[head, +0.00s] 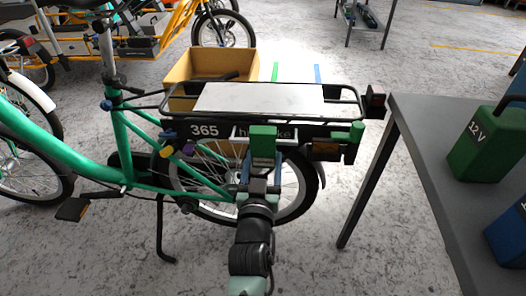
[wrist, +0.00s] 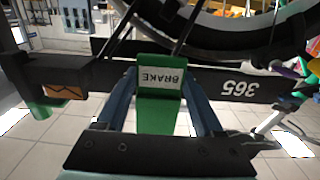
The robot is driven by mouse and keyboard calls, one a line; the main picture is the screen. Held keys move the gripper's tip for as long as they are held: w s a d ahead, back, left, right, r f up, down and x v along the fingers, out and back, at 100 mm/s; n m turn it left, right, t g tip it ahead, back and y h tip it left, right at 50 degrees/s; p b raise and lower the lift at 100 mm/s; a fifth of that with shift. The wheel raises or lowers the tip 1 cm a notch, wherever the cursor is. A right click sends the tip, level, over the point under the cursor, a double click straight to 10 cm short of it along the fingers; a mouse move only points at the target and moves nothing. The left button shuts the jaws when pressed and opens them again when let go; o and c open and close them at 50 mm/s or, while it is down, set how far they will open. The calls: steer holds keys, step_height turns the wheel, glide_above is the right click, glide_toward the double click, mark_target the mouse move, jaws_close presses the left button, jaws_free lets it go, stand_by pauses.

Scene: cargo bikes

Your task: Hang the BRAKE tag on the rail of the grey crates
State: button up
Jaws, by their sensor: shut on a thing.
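My gripper (head: 262,165) is shut on the green BRAKE tag (head: 263,142), in front of the side of the bike's rear rack. In the wrist view the BRAKE tag (wrist: 160,82) sits between the two blue fingers, its white label upside down. A pale bar (head: 285,141) shows beside the tag in the head view; I cannot tell whether the tag touches it. I cannot make out any grey crates or their rail in either view.
The green bike's rack (head: 345,97) carries a pale panel. A tan box (head: 200,66) stands behind it. Blue, yellow and purple pieces (head: 188,149) sit left of my gripper. A dark table (head: 420,150) at right holds a green 12 V block (head: 484,145).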

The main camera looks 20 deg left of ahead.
steer(key=v, duration=0.7)
steer(key=shift+s+p, duration=0.25)
steer(key=shift+p, duration=0.1)
stand_by(0.4)
steer(key=shift+d, duration=0.1)
steer(key=s+d+f+m+h+p, duration=0.1)
steer(key=s+d+m+h+p, duration=0.15)
steer(key=s+d, duration=0.45)
steer(key=s+d+m+h+p, duration=0.1)
steer(key=s+d+h+p, duration=0.25)
steer(key=d, duration=0.55)
step_height(320, 180, up, 29)
steer(key=s+y+p, duration=0.1)
steer(key=s+p, duration=0.1)
steer(key=p, duration=3.5)
steer(key=shift+a+t, duration=0.25)
steer(key=shift+t, duration=0.05)
steer(key=shift+s+a+f, duration=0.1)
